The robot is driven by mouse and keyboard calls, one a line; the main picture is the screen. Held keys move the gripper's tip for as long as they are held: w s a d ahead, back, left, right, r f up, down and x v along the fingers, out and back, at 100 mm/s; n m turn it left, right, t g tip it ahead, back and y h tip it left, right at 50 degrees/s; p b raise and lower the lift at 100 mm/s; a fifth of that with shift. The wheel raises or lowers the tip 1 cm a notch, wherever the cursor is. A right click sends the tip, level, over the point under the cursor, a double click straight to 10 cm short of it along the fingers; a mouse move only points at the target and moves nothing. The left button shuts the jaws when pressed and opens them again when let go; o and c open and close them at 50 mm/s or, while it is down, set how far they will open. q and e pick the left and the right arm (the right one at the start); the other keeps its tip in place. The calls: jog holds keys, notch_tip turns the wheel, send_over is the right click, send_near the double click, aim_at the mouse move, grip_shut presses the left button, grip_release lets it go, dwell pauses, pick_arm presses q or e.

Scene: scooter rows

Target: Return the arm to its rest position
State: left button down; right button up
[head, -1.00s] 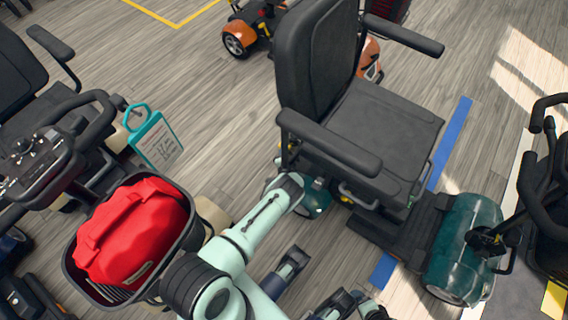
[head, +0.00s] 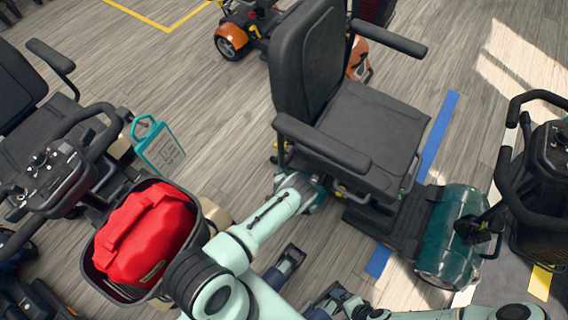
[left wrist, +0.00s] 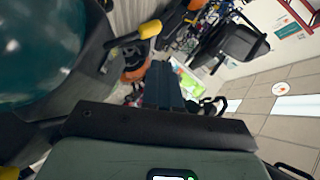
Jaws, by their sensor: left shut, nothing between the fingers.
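My left arm (head: 233,248) comes up from the bottom middle in the head view, pale mint with dark joints. It reaches toward the dark scooter seat, and its far end is beside and partly hidden by the teal scooter's rear. In the left wrist view my left gripper (left wrist: 165,85) is dark, with its fingers together and nothing between them. A mint link of my right arm (head: 460,313) lies along the bottom edge. Dark and mint parts stand to its left, but I cannot tell how its jaws are set.
A teal scooter (head: 452,235) with a black seat (head: 365,135) stands right of my left arm. A scooter basket (head: 208,215) holding a red bag (head: 145,235) is close on the left, beside a teal tag (head: 160,147). Another scooter (head: 540,170) stands at right. Floor shows between the rows.

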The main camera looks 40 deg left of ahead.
pick_arm(q)
jog(key=s+a+f+n+g+h, duration=0.1)
jog(key=s+f+n+g, duration=0.15)
jog(key=s+g, duration=0.9)
jog(key=s+d+r+n+g+h+p, duration=0.1)
jog(key=s+d+r+n+g+h, duration=0.1)
jog(key=s+d+h, duration=0.65)
jog(key=s+d+r+n+t+h+b, duration=0.1)
jog(key=s+d+r+t+h, duration=0.1)
jog(key=s+d+r, duration=0.5)
jog(key=s+d+r+n+t+h+b, duration=0.1)
jog(key=d+r+n+t+h, duration=0.3)
jog(key=d, duration=0.6)
notch_tip(320, 180, up, 13)
jog(key=w+m+g+y+p, duration=0.1)
jog(key=m+g+p, duration=0.1)
jog(key=p, duration=1.1)
jog(key=shift+w+d, duration=0.15)
jog(key=shift+w, duration=0.25)
